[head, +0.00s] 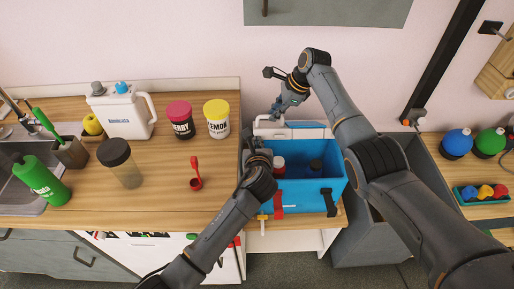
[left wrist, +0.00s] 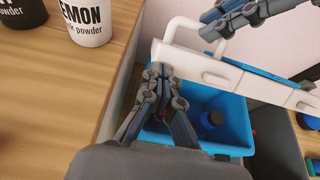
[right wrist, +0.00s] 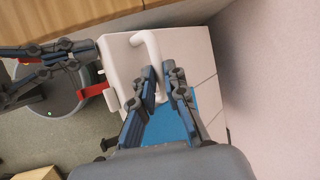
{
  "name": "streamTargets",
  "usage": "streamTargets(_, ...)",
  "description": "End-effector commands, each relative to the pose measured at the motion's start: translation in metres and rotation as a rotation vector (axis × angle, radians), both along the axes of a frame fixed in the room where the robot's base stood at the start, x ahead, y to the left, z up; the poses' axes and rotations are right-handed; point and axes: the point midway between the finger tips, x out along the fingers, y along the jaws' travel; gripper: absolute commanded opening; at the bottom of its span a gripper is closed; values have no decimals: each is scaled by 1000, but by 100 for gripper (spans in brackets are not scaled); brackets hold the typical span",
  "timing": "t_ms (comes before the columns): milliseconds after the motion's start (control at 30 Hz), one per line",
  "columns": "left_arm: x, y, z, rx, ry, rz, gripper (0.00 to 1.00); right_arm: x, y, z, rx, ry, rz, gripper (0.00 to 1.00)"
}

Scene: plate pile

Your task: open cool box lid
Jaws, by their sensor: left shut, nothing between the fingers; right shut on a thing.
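The blue cool box (head: 310,197) stands right of the wooden counter, with its inside in view. Its white lid (head: 296,132) is raised at the back of the box; it also shows in the left wrist view (left wrist: 205,68) and right wrist view (right wrist: 118,58). My right gripper (head: 279,107) is shut on the lid's white handle (right wrist: 151,48). My left gripper (head: 256,150) is shut and empty at the box's left side; in the left wrist view its fingertips (left wrist: 160,76) are below the lid's edge. Contact there is unclear.
A red-lidded jar (head: 279,165) and a dark bottle (head: 316,166) are inside the box. The counter at left holds a lemon powder tub (head: 217,122), a red scoop (head: 196,180) and a shaker (head: 122,165). A grey bin (head: 372,232) stands right of the box; the wall is close behind.

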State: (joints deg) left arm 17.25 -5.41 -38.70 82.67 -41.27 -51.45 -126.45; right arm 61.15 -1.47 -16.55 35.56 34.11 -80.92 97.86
Motion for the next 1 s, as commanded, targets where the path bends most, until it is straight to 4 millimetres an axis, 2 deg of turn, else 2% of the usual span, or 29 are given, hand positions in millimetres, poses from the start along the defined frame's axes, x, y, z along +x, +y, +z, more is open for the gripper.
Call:
streamTargets(67, 0, 0, -1, -1, 0, 0, 0, -1, -3, -7, -7, 3, -4, 0)
streamTargets(100, 0, 0, -1, -1, -1, 0, 0, -1, -3, -7, -7, 3, -4, 17)
streamTargets(200, 0, 0, -1, -1, 1, 0, 0, -1, -2, -6, -5, 3, -4, 36)
streamTargets(533, 0, 2, -3, 1, 5, 3, 0, 0, -1, -1, -2, -1, -2, 36)
streamTargets(667, 0, 2, -4, 3, 5, 3, 0, -2, -4, 7, 0, -3, 0, 36)
streamTargets(767, 0, 2, -4, 3, 6, 3, 0, -5, -9, 20, -1, -5, -1, 36)
streamTargets(1000, 0, 3, -4, 3, 7, 4, 0, -17, -29, 68, -3, -8, -2, 36)
